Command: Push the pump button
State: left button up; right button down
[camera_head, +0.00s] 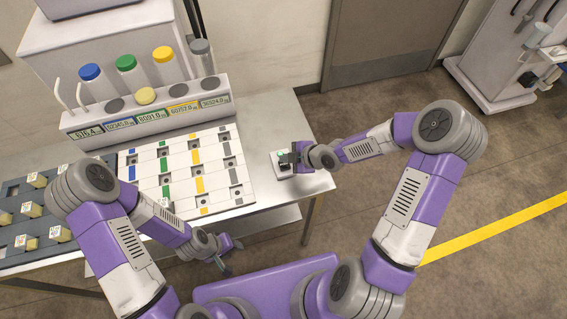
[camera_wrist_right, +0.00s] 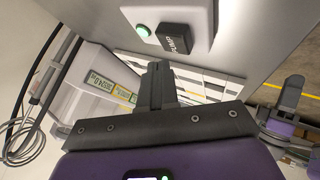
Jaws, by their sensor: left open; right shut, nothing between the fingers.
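The pump box (camera_head: 281,171) is a small white box near the right end of the table. In the right wrist view the box (camera_wrist_right: 196,12) carries a round green button (camera_wrist_right: 143,31) and a black label (camera_wrist_right: 175,38) that seems to read PUMP. My right gripper (camera_head: 288,158) is shut and empty, over the box, partly covering it in the head view. In the right wrist view its fingertips (camera_wrist_right: 157,68) appear close to the label and button; I cannot tell whether they touch the box. My left gripper (camera_head: 229,257) is open and empty, in front of the table's edge.
A white board (camera_head: 215,177) with coloured strips lies on the table (camera_head: 283,111). Behind it stands a white rack (camera_head: 150,122) with number displays and colour-capped bottles. A dark tray (camera_head: 18,240) with small labelled items is at left.

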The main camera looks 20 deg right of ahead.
aim_at(286, 166)
jog(key=shift+f, duration=0.1)
jog(key=shift+f+b, duration=0.35)
jog(key=shift+b, duration=0.1)
jog(key=shift+f+b, duration=0.45)
dwell(0.4)
jog(key=shift+r, duration=0.1)
jog(key=shift+r+p, duration=0.85)
notch_tip(286, 166, up, 6)
jog(key=p, duration=0.5)
